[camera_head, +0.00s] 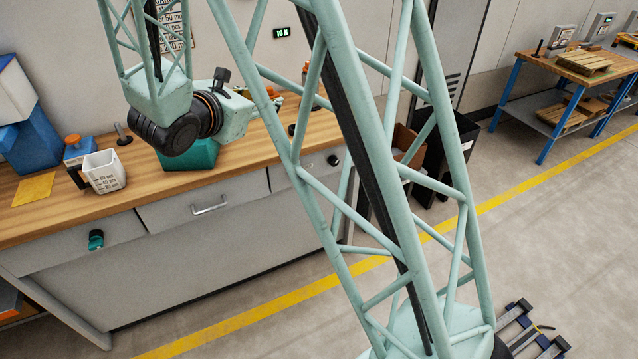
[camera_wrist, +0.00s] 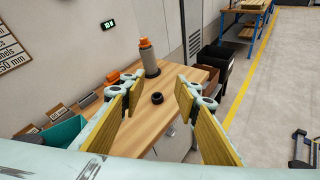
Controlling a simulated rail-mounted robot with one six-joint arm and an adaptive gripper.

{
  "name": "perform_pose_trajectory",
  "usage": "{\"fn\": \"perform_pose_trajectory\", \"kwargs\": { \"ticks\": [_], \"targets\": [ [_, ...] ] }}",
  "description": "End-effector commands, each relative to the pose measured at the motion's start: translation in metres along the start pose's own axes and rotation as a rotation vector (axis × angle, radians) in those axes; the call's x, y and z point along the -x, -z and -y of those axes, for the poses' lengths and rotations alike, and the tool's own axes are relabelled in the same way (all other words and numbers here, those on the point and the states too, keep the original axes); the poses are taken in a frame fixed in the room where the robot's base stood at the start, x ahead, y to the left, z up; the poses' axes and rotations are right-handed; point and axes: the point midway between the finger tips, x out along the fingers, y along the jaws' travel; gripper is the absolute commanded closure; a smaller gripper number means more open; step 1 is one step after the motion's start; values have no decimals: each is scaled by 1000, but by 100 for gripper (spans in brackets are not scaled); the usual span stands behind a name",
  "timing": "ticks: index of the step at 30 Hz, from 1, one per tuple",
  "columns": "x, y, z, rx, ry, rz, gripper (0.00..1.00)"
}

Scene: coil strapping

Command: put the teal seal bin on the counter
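The teal seal bin (camera_head: 196,154) rests on the wooden counter (camera_head: 240,143), near its front edge, partly hidden behind my arm's wrist in the head view. In the wrist view a teal bin side (camera_wrist: 62,132) shows at the lower left, beside and outside my left finger, which covers part of it. My gripper (camera_wrist: 158,92) is open, with its two yellow-padded fingers wide apart and nothing between them. It points along the counter top. In the head view my arm hides much of the gripper.
Dark bins (camera_head: 450,145) stand beyond the counter's right end.

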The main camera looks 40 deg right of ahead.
Motion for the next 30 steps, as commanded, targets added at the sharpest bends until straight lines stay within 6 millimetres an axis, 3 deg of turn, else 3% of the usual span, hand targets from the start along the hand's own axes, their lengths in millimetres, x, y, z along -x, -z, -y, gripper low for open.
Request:
{"fn": "perform_pose_trajectory", "kwargs": {
  "ticks": [6,15,30],
  "targets": [
    [13,-39,45,-138,111,-8,71],
    [38,-75,106,-332,258,-32,71],
    [97,-102,198,-666,484,-104,71]
  ]
}}
